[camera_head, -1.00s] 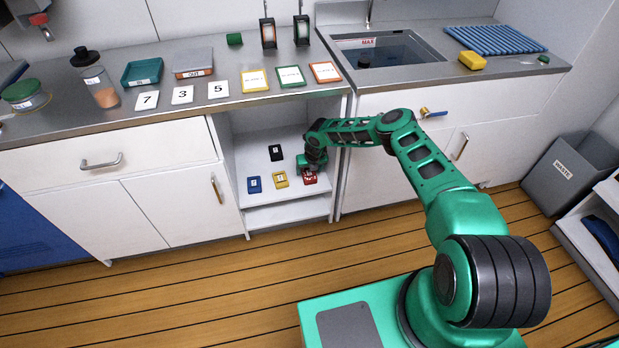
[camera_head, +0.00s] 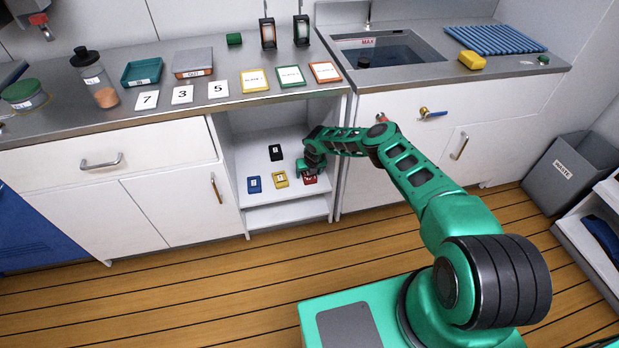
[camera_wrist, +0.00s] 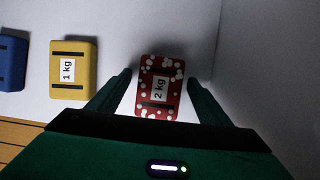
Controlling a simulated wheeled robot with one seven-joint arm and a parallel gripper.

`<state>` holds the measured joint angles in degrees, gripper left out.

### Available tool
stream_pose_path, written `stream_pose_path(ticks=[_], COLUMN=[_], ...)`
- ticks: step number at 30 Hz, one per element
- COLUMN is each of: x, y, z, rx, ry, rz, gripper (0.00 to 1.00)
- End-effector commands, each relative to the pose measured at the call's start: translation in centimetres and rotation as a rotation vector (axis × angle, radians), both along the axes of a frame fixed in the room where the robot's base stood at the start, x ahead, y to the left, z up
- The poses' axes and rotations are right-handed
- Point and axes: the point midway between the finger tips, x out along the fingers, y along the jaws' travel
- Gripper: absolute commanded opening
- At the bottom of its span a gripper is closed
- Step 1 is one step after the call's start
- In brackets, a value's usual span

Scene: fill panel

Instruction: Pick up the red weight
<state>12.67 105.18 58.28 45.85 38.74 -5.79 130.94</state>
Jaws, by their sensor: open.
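The red weight (camera_wrist: 160,88) lies on the white shelf inside the open cabinet. It is a red block with white spots and a label reading 2 kg. In the head view the red weight (camera_head: 310,179) is partly hidden by my gripper (camera_head: 311,168). In the wrist view my gripper (camera_wrist: 160,85) is open, with one finger on each side of the red weight.
A yellow 1 kg weight (camera_wrist: 73,68) lies left of the red one, with a blue weight (camera_wrist: 10,62) farther left. A black weight (camera_head: 276,152) lies behind them. The cabinet's shelf (camera_head: 262,205) is open at the front; the counter (camera_head: 215,112) is above.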

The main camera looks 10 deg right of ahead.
Motion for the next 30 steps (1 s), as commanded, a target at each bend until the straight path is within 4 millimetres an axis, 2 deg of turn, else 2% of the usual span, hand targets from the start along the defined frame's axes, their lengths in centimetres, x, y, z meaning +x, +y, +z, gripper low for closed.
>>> stream_pose_path(ticks=[1, 9, 10, 22, 30], x=[0.0, 0.0, 0.0, 0.3, 0.3], y=[0.0, 0.0, 0.0, 0.0, -0.1], z=[-0.1, 0.0, 0.0, 0.6, 2.9], rx=[0.0, 0.0, 0.0, 0.002, 0.002], ry=[0.0, 0.0, 0.0, -0.007, -0.007], rz=[0.0, 0.0, 0.0, -0.001, -0.001], gripper=[0.69, 0.05, 0.0, 0.0, 0.0])
